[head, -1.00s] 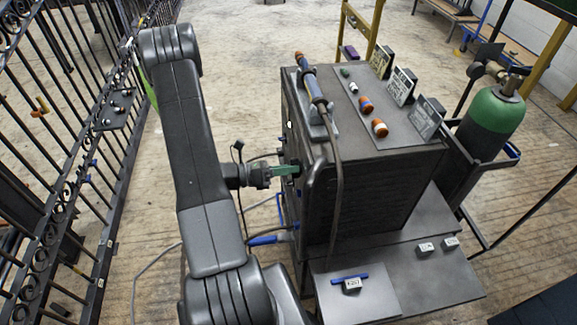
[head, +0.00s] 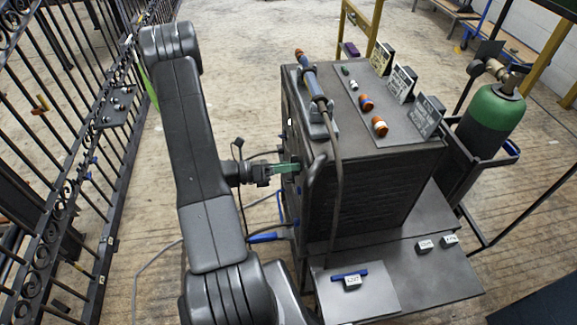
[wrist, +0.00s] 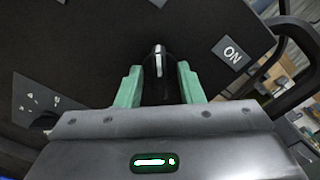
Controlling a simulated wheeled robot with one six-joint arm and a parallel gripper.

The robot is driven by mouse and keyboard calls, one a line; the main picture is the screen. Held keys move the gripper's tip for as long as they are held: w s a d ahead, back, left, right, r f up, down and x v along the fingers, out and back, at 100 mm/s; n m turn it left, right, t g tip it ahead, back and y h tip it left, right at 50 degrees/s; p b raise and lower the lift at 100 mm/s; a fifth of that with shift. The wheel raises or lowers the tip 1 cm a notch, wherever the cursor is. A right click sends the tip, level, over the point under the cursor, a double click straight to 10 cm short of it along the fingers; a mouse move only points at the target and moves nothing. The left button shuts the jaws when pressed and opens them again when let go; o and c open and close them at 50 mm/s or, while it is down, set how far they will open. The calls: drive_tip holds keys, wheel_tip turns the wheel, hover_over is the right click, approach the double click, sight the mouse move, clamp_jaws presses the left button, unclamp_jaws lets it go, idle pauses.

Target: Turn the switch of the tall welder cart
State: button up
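The tall welder cart (head: 375,190) is a dark box standing right of my arm in the head view. Its switch (wrist: 159,62) is a dark knob with a light pointer mark, seen in the wrist view on the cart's dark panel. An ON label (wrist: 231,53) is to the right of the knob. My gripper has green fingers (wrist: 160,86), one on each side of the knob. Whether both fingers press on it cannot be made out. In the head view my gripper (head: 284,168) is at the cart's left face, and the switch is hidden there.
A torch (head: 311,83) lies on the cart top with its cable hanging in front. A black iron fence (head: 75,150) runs along the left, with bare floor between.

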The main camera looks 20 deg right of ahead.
drive_tip(key=b+v, duration=0.2)
drive_tip(key=v, duration=1.1)
drive_tip(key=shift+a, duration=0.4)
drive_tip(key=p+x, duration=0.2)
drive_tip(key=x, duration=1.2)
drive_tip(key=shift+w+a, duration=0.1)
drive_tip(key=shift+a, duration=0.05)
